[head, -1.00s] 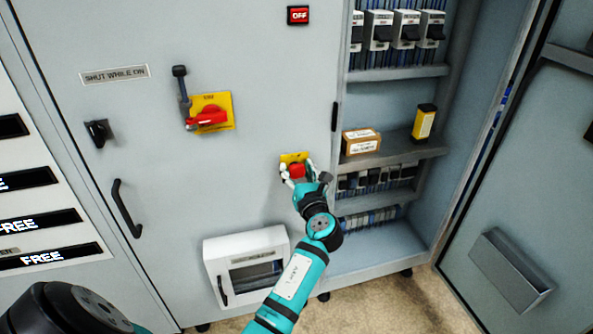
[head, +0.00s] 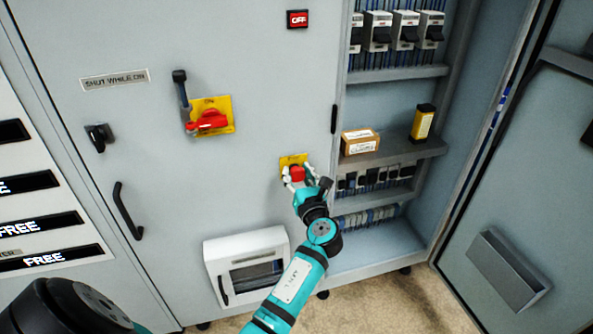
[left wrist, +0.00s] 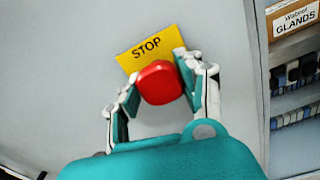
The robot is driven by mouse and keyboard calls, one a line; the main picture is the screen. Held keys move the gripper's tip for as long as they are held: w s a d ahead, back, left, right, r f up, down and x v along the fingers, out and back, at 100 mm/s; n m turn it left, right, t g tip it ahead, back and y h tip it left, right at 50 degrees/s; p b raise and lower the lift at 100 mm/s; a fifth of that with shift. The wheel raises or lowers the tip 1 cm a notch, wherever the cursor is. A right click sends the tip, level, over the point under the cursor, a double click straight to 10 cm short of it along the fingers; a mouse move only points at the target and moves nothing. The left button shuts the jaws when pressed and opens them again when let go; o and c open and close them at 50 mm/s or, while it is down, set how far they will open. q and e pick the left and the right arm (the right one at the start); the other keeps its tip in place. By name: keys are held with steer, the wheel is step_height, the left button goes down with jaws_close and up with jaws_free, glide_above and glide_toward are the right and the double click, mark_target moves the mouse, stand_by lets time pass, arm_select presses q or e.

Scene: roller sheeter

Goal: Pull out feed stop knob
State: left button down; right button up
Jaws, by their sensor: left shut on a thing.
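The red feed stop knob (head: 298,176) stands on a yellow plate (head: 291,160) on the grey cabinet front. In the left wrist view the knob (left wrist: 159,82) shows large, below the word STOP on its plate (left wrist: 146,49). My left gripper (head: 299,177) is at the knob, with one finger on each side. In the left wrist view the fingers of this gripper (left wrist: 160,88) are shut on the knob, touching its sides. The knob's stem is hidden behind its head. My right gripper is not in view.
A red rotary switch (head: 211,121) on a yellow plate sits up and left. A white windowed box (head: 247,264) juts out below left. To the right, the open cabinet bay holds shelves with a cardboard box (head: 360,142) and a yellow device (head: 423,122).

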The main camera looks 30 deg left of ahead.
arm_select(q)
steer(key=c, duration=0.8)
jaws_free()
steer(key=shift+s+d, duration=0.15)
steer(key=shift+o, duration=0.2)
steer(key=v, duration=1.2)
